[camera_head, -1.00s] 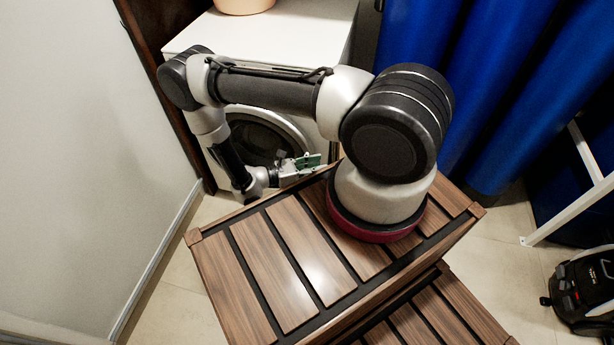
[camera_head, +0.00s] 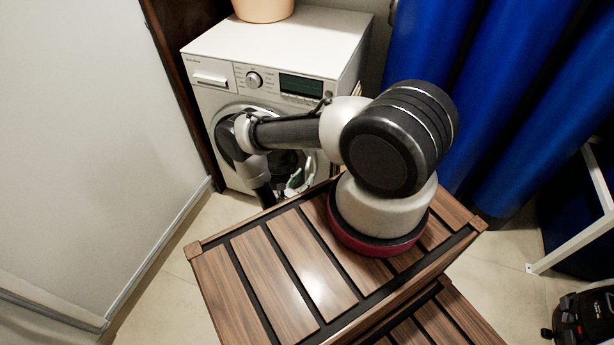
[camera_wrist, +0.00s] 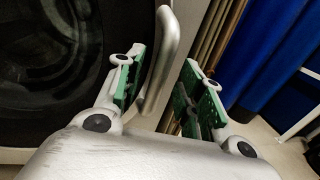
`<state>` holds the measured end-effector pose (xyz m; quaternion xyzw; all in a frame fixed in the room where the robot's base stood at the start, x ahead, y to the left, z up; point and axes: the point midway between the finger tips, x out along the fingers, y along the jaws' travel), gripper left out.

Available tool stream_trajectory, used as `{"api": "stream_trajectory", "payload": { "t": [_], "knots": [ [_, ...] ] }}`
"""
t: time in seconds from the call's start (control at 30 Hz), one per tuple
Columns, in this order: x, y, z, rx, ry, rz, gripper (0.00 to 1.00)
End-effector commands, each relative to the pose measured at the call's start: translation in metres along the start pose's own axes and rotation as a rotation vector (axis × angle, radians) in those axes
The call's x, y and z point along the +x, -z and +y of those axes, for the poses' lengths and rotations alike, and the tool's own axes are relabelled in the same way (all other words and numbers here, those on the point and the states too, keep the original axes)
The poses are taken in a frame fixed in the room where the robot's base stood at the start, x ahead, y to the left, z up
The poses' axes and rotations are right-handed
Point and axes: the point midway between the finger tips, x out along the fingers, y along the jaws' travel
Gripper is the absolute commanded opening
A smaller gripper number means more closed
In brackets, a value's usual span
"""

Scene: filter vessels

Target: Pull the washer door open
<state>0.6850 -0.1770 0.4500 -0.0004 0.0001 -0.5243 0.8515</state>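The white washer (camera_head: 285,45) stands against the back wall. Its round door (camera_head: 222,112) is mostly hidden behind my arm in the head view. In the wrist view the door's dark glass (camera_wrist: 45,60) fills the left, with a curved silver handle (camera_wrist: 168,62) at its right edge. My gripper (camera_wrist: 162,66) is open, its green-padded fingers on either side of the handle's lower part. The handle is nearer the left finger; whether they touch I cannot tell. In the head view my gripper (camera_head: 299,180) is small and partly hidden at the door's right side.
A pot (camera_head: 263,8) stands on the washer. Blue curtains (camera_head: 430,45) hang to the right, and a wall (camera_head: 80,130) is close on the left. A white frame (camera_head: 572,236) and a black machine (camera_head: 585,318) are at the right. Some tiled floor shows between.

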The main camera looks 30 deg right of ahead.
Motion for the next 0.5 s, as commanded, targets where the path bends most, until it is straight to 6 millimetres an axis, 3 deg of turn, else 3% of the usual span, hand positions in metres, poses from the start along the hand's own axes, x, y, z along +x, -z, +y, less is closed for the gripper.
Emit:
{"api": "stream_trajectory", "payload": {
  "t": [0.2,0.5],
  "knots": [
    [0.023,0.0,-0.001,-0.001,0.002,0.0,0.38],
    [0.026,0.0,0.0,-0.002,0.0,0.0,0.38]
  ]
}}
